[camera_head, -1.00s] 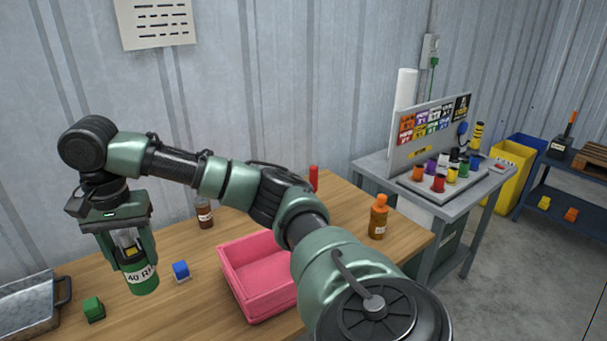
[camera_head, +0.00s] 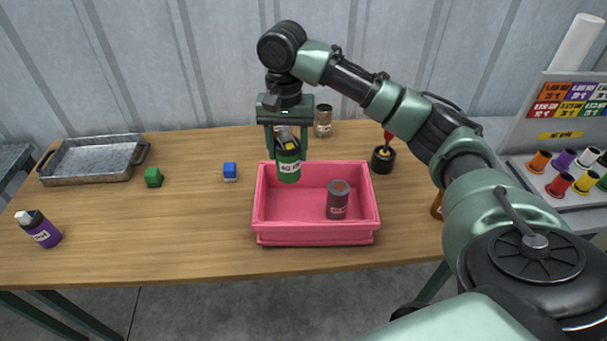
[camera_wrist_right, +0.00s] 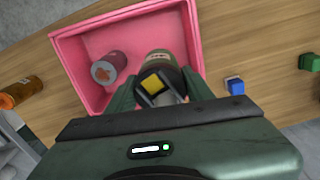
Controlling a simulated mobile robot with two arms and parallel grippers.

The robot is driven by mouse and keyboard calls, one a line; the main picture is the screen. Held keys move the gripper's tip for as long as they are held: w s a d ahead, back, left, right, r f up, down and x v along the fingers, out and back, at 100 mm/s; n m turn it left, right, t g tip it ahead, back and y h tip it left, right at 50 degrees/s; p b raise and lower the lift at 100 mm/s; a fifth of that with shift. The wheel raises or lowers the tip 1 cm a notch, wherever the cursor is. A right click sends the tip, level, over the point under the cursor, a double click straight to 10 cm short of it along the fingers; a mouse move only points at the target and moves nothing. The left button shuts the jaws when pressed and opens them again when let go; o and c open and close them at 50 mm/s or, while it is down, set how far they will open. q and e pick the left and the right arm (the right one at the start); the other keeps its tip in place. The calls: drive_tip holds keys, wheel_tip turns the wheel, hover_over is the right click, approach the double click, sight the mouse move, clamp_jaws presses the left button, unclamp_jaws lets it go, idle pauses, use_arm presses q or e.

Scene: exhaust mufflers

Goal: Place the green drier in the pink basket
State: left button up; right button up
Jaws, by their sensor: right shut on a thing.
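The green drier (camera_head: 289,168) is a green can with a white label and a dark top. My right gripper (camera_head: 287,146) is shut on its upper part and holds it upright above the left back part of the pink basket (camera_head: 315,239). In the right wrist view the drier (camera_wrist_right: 160,66) shows between the fingers of my right gripper (camera_wrist_right: 165,85), over the basket (camera_wrist_right: 81,61). A dark red can (camera_head: 337,202) stands inside the basket on the right. My left gripper is not in view.
A metal tray (camera_head: 93,173), a green block (camera_head: 153,178), a blue block (camera_head: 230,172) and a purple bottle (camera_head: 42,232) are on the wooden table left of the basket. A brown jar (camera_head: 323,121) and a black container (camera_head: 383,160) stand behind it.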

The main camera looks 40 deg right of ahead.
drive_tip(key=f+p, duration=0.2)
drive_tip(key=f, duration=1.3)
drive_tip(key=shift+d+f, duration=0.1)
drive_tip(key=shift+d, duration=0.1)
drive_tip(key=shift+f, duration=0.1)
drive_tip(key=o, duration=1.5)
drive_tip(key=shift+r, duration=0.25)
wheel_tip(320, 180, up, 12)
drive_tip(key=shift+f+b, duration=0.1)
drive_tip(key=shift+b, duration=1.1)
